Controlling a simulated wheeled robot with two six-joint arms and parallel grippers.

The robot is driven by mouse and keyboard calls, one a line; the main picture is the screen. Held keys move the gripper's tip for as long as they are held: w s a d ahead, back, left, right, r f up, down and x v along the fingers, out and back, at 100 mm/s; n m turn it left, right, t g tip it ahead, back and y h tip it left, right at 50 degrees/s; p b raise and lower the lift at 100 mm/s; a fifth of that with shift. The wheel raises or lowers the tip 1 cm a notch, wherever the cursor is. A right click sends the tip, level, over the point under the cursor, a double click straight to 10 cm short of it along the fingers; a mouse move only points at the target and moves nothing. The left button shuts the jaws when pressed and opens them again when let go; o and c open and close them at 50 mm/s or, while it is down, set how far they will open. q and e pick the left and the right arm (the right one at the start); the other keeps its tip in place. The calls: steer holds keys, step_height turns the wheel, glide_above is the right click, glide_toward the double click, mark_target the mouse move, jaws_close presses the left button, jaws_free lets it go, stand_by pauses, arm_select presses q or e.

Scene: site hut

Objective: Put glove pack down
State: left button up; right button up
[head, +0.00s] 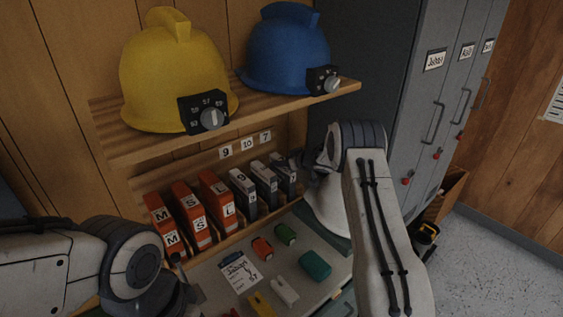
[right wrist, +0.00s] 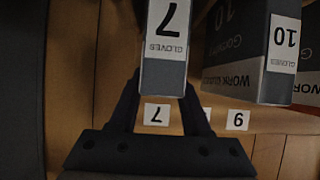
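The grey glove pack marked 7 (head: 283,174) is at the right end of the row on the lower shelf (head: 240,226). In the right wrist view the pack (right wrist: 164,75) appears upside down between the fingers of my right gripper (right wrist: 161,100), which press on both sides. In the head view that gripper (head: 303,166) is partly hidden by my right wrist. I cannot tell if the pack's base touches the shelf. Number tag 7 (head: 265,137) is on the board behind. My left gripper (head: 184,284) is low at the left, its fingers unclear.
Grey packs 10 (head: 264,183) and 9 (head: 241,192) and several orange packs (head: 190,213) stand to the left. A yellow helmet (head: 172,75) and blue helmet (head: 287,50) sit on the upper shelf. A sheet (head: 240,273) and small coloured items lie below. Grey lockers (head: 432,90) stand right.

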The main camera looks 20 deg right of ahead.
steer(key=shift+o, duration=1.2)
